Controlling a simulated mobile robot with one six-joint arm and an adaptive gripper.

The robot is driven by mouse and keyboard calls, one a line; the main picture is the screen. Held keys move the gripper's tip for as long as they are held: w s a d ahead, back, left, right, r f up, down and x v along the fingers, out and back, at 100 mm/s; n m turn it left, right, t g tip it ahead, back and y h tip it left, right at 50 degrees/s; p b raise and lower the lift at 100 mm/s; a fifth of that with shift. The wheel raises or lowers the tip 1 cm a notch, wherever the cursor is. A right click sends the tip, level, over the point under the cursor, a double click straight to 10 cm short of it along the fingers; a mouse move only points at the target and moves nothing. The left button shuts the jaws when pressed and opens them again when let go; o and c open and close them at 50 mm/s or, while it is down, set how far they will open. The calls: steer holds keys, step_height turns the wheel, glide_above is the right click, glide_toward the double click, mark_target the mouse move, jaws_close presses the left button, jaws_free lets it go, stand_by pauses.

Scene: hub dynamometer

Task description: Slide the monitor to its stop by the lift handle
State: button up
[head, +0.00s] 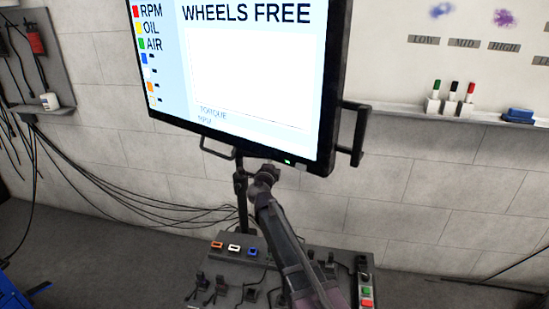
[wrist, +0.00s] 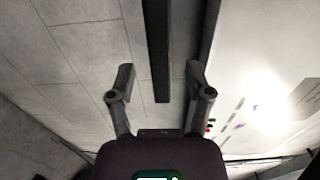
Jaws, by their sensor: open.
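The monitor (head: 245,75) is a large black-framed screen reading "WHEELS FREE" on a dark stand (head: 241,200) in the head view. A dark looped handle (head: 218,152) hangs under its lower edge, and another black handle (head: 356,135) is on its right side. I cannot tell which one is the lift handle. My gripper (head: 267,171) is just below the monitor's lower edge, right of the lower loop. In the wrist view my gripper (wrist: 159,72) is open, with a dark bar (wrist: 158,50) showing between its fingers. I cannot tell what the bar belongs to or whether it touches.
A control panel (head: 250,268) with coloured buttons and levers stands under my arm. A whiteboard (head: 450,70) with a ledge of markers (head: 452,98) and a blue eraser (head: 518,115) is at the right. Cables hang on the left wall. The wall space right of the panel is clear.

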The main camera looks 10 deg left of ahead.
steer(key=shift+w+d, duration=0.15)
steer(key=shift+w, duration=1.75)
jaws_close()
